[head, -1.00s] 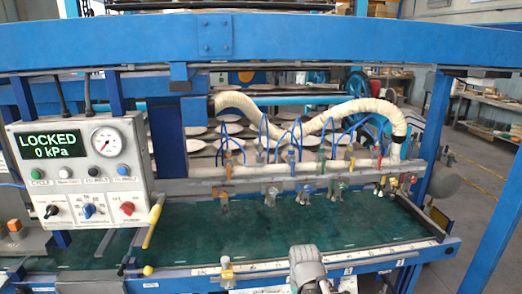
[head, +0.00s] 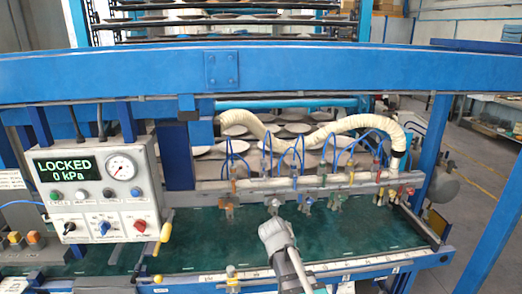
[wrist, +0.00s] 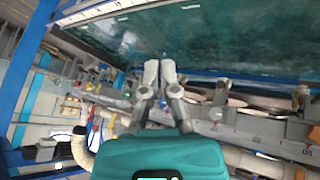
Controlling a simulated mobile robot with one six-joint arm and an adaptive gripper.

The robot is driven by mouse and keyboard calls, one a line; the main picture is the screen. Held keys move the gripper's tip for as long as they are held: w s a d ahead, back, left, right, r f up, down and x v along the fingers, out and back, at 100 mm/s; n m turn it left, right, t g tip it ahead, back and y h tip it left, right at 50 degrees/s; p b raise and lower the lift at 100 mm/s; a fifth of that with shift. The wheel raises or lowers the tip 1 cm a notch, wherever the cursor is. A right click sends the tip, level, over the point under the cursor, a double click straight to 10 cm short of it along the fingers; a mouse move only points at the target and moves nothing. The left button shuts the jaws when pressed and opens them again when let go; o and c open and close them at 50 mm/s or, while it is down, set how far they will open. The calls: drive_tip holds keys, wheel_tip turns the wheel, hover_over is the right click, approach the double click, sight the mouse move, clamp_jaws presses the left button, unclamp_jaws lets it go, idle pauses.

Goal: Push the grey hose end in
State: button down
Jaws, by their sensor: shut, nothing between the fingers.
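A pale manifold bar (head: 330,180) runs across the machine in the head view, with several small coloured fittings and thin blue hoses. A greyish fitting (head: 273,203) hangs below it, just beyond my gripper. At this size I cannot tell which hose end is the grey one or how far it sits in. My gripper (head: 270,219) is shut and empty over the green bed, in front of the bar. In the wrist view the two fingers of my gripper (wrist: 160,66) are close together, with nothing held. Contact with the fitting cannot be made out.
A control box (head: 95,185) at left reads LOCKED, 0 kPa. A blue beam (head: 300,70) crosses above the bar. A thick cream hose (head: 345,124) loops behind the fittings. A yellow-tipped lever (head: 164,234) stands beside the box.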

drive_tip(key=w+a+r+m+t+h+p, duration=0.1)
drive_tip(key=w+a+r+t+p, duration=0.1)
drive_tip(key=w+r+p, duration=0.4)
drive_tip(key=w+a+r+t+h+p, duration=0.1)
drive_tip(key=w+a+r+t, duration=0.15)
drive_tip(key=r, duration=0.55)
drive_tip(key=t+p, duration=0.5)
drive_tip(key=p, duration=0.2)
approach(263, 159)
drive_tip(key=s+a+r, duration=0.2)
drive_tip(key=s+r, duration=0.2)
drive_tip(key=r, duration=0.1)
drive_tip(key=shift+s+d+f+y, duration=0.15)
drive_tip(key=shift+s+f+y, duration=0.05)
drive_tip(key=shift+f+y, duration=0.1)
drive_tip(key=shift+w, duration=0.1)
